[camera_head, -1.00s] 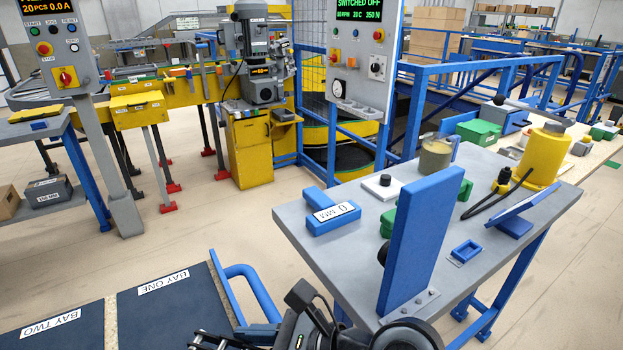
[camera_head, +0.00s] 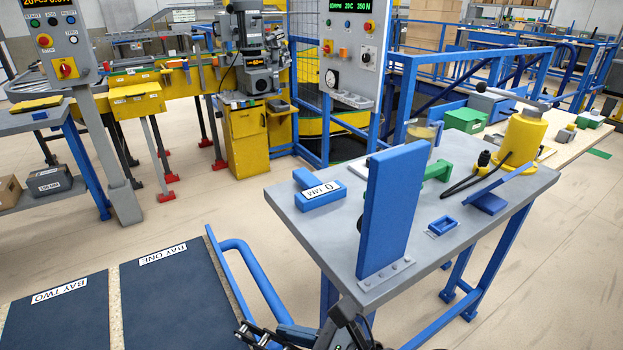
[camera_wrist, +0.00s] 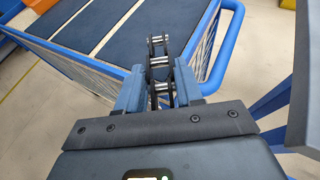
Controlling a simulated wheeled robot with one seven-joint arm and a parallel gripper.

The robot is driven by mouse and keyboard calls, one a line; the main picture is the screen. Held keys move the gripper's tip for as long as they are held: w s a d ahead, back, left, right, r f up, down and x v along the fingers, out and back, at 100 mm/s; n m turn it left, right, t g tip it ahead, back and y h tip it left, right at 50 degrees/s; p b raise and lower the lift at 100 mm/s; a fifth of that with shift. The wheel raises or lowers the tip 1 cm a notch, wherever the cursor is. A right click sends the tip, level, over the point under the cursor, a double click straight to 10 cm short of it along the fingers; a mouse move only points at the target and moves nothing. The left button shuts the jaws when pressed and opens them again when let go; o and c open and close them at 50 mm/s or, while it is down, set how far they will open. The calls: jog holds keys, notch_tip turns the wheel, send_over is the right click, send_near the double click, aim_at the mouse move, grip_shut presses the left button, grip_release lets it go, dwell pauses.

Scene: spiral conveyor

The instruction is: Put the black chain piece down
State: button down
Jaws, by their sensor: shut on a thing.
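My gripper (camera_wrist: 159,76) is shut on the black chain piece (camera_wrist: 158,48), which stands out between its two blue fingers in the wrist view. The chain has dark side plates and shiny metal rollers. In the head view, part of the chain (camera_head: 262,334) shows at the bottom edge, right of the bay labelled BAY ONE (camera_head: 185,300). The bay labelled BAY TWO (camera_head: 58,318) is further left. Both visible bay surfaces are bare.
A blue tubular handle (camera_head: 262,275) stands at the cart's right side. A grey table (camera_head: 440,250) to the right carries a blue upright plate (camera_head: 392,210), a blue block marked 0 MM (camera_head: 320,198) and a yellow cylinder (camera_head: 522,143). Floor is clear behind the cart.

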jog(key=w+d+f+m+t+h, duration=0.1)
jog(key=d+f+m+h, duration=0.3)
jog(key=d, duration=0.4)
jog(key=w+d+f+m+t+h, duration=0.2)
jog(key=d+f+m+t+h, duration=0.2)
jog(key=d+f, duration=0.3)
jog(key=w+d+f+m+t+h, duration=0.1)
jog(key=d+f+m+h, duration=0.3)
jog(key=d, duration=0.6)
notch_tip(320, 180, down, 2)
jog(key=shift+w+d+f+m+t, duration=0.2)
jog(key=shift+m+t, duration=0.3)
jog(key=shift+t, duration=0.2)
jog(key=shift+a+r, duration=0.1)
jog(key=shift+r, duration=0.05)
